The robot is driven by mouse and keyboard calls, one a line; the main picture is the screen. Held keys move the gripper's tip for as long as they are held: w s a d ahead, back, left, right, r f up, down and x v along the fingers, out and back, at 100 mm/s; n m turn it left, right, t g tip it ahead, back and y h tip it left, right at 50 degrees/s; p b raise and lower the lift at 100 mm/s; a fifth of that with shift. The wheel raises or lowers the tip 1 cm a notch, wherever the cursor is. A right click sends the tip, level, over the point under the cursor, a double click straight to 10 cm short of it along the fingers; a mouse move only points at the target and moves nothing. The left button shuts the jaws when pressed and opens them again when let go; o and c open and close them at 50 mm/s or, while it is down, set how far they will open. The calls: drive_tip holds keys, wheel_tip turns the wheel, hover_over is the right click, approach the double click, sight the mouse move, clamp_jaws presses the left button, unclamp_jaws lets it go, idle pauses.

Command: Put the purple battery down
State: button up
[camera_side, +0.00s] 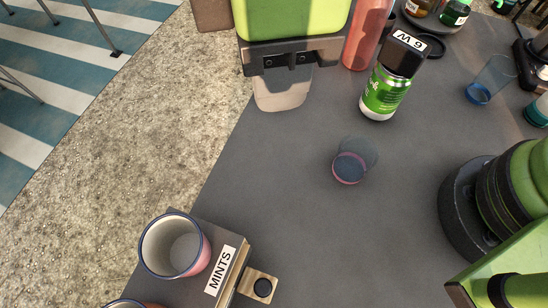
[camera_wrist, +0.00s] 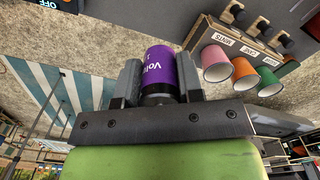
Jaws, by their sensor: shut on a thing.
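The purple battery (camera_wrist: 158,70) has white lettering on its side and a dark band at its lower end in the wrist view. My gripper (camera_wrist: 158,78) is shut on it, with one dark finger against each side. In the side view my gripper (camera_side: 291,58) is over the left edge of the grey tabletop (camera_side: 270,170), near the top of the picture. The battery is hidden there behind my gripper. I cannot tell its height above the surface.
A green can (camera_side: 385,93) with a black labelled block on it and a red bottle (camera_side: 363,42) stand right of my gripper. A MINTS-labelled holder (camera_side: 238,250) has a cup (camera_side: 172,246). Clear tabletop lies between them.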

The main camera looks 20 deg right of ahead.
sight(273, 193)
drive_tip(key=shift+n, duration=0.3)
drive_tip(key=f, duration=1.4)
drive_tip(key=s+f, duration=0.1)
drive_tip(key=f, duration=0.6)
drive_tip(key=shift+s+a, duration=0.1)
drive_tip(key=shift+a, duration=0.3)
drive_tip(key=o, duration=1)
drive_tip(key=shift+f, duration=0.15)
wheel_tip(273, 193, up, 12)
drive_tip(key=shift+r, duration=0.2)
